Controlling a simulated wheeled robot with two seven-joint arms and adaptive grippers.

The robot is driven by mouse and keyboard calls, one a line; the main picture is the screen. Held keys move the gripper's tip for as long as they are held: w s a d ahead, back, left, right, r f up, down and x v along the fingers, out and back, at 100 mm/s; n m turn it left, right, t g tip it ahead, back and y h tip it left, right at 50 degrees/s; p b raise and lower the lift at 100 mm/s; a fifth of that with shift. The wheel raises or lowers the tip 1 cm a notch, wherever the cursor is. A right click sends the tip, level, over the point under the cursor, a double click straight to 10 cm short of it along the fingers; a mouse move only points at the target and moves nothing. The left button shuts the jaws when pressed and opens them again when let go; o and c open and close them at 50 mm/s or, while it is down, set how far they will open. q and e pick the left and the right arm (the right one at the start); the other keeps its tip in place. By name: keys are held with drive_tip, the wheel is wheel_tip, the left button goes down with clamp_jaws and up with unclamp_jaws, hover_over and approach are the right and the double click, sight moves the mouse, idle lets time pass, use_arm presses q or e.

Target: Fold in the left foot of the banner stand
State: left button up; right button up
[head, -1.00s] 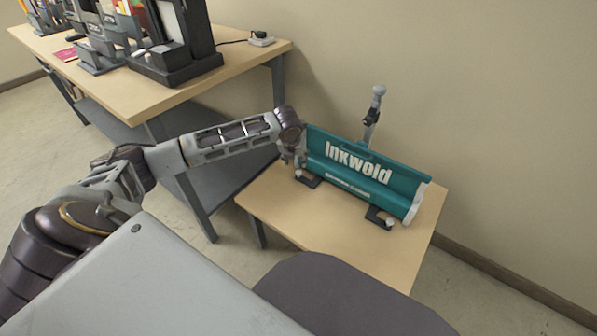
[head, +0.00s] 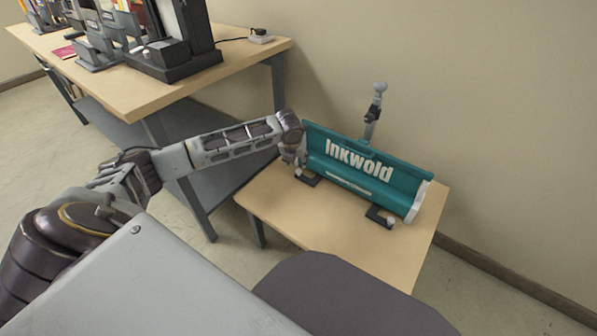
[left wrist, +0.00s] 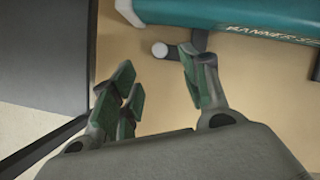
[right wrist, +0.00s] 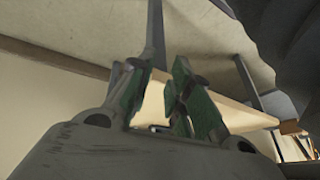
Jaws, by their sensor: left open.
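The banner stand (head: 365,170) is a teal case lettered "Inkwold", standing on a small wooden table. Its left foot (head: 309,179) is a dark bar with a pale knob, sticking out towards the front. Its right foot (head: 378,217) sticks out likewise. My left gripper (head: 299,160) is at the case's left end, just above the left foot. In the left wrist view, my left gripper (left wrist: 158,75) is open and empty, with the pale knob (left wrist: 159,49) just beyond and between its fingertips. The foot's bar is partly hidden by a finger. My right gripper (right wrist: 165,85) is open and empty, away from the stand.
The small table (head: 290,222) has bare room in front of the stand. A grey post (head: 373,115) rises behind the case. A larger workbench (head: 130,95) with dark equipment stands to the left. A dark rounded seat (head: 335,295) is in front of the table. The wall is close behind.

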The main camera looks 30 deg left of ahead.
sight(299, 170)
use_arm(q)
drive_tip(key=shift+b+x, duration=2)
drive_tip(key=shift+x, duration=2.9)
use_arm(e)
wheel_tip(299, 170, down, 9)
drive_tip(key=a+t+y, duration=0.1)
drive_tip(key=shift+w+a+r+m+t, duration=0.2)
drive_tip(key=shift+w+a+m+t, duration=0.1)
drive_tip(key=shift+a+m, duration=0.1)
use_arm(q)
drive_tip(key=shift+c, duration=0.4)
clamp_jaws()
